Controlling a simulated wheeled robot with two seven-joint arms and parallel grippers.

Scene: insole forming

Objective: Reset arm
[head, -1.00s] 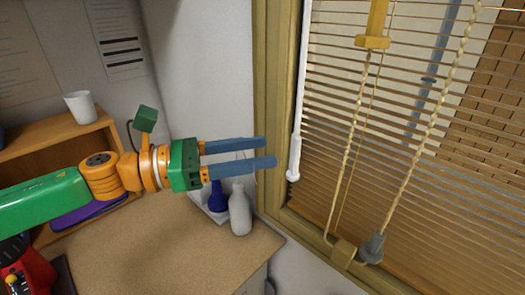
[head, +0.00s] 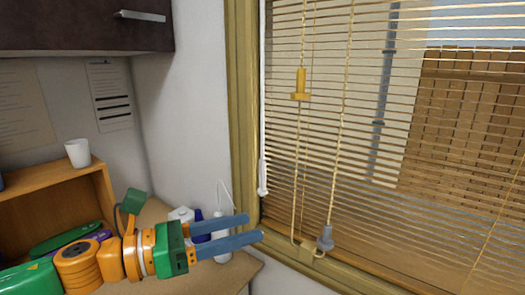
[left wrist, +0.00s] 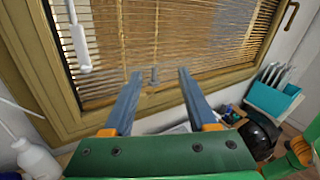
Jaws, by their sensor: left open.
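My left gripper (head: 254,228) is open and empty, with its two blue fingers apart. In the head view it points right, over the desk corner beside the window frame. The left wrist view shows its fingers (left wrist: 158,74) spread toward the window blind, with nothing between them. The slatted blind (head: 400,150) fills the right of the head view, with cords, a yellow tassel (head: 301,86) and a grey tassel (head: 325,238) hanging in front. My right gripper does not show in the head view.
A wooden shelf (head: 52,168) with a white cup (head: 78,152) stands at the left. Bottles stand behind my left gripper, one a white bottle (head: 221,245). A dark cabinet (head: 80,28) hangs above. The left wrist view shows a teal holder (left wrist: 272,98) at the right.

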